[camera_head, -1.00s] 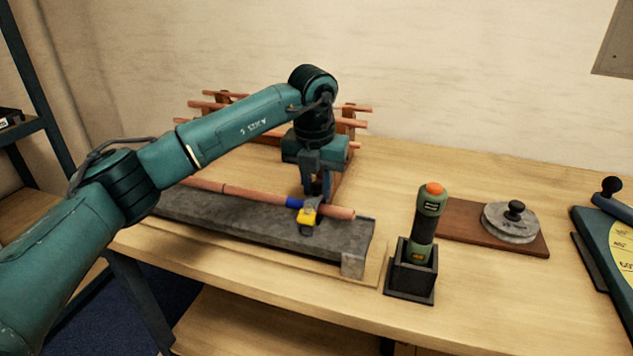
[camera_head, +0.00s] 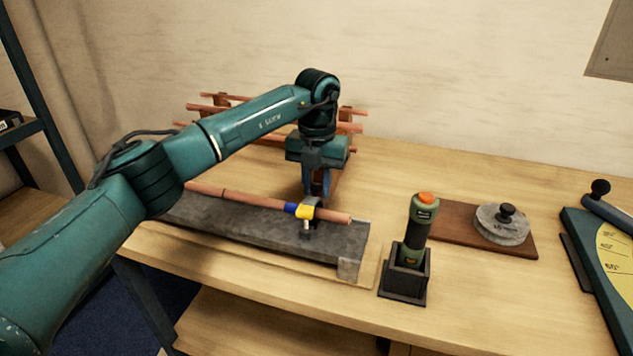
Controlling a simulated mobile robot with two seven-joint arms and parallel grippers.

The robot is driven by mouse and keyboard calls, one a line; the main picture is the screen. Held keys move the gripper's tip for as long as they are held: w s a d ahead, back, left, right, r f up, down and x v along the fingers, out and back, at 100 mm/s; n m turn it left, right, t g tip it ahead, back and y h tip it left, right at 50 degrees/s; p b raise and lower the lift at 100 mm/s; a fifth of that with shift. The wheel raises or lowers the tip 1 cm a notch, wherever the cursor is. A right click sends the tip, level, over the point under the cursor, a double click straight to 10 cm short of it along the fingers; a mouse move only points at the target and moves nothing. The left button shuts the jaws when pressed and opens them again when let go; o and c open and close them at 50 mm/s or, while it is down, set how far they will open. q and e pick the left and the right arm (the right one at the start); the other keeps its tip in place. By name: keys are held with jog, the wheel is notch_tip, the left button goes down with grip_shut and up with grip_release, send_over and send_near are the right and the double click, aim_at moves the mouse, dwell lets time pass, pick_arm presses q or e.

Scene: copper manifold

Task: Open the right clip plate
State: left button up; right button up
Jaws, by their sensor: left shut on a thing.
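The yellow clip plate (camera_head: 305,211) sits at the copper pipe (camera_head: 240,197) near its right end, beside a blue band (camera_head: 290,207). The pipe lies along a long grey block (camera_head: 260,225). My left gripper (camera_head: 316,198) points down just behind the yellow plate, its jaws shut on what looks like the plate's edge; the contact itself is partly hidden. A small pale post (camera_head: 307,224) shows below the plate, at the front. My right gripper is not in view.
A green and black tool with an orange top (camera_head: 423,215) stands in a black holder (camera_head: 404,275) right of the block. A rack of copper pipes (camera_head: 215,107) is behind my left arm. A brown board with a grey disc (camera_head: 502,226) lies farther right.

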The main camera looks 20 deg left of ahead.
pick_arm(q)
jog(key=shift+w+g+p, duration=0.7)
jog(key=shift+w+p, duration=0.05)
jog(key=shift+w+f, duration=0.1)
jog(key=shift+c, duration=0.7)
jog(key=o, duration=1)
jog(key=shift+o, duration=0.2)
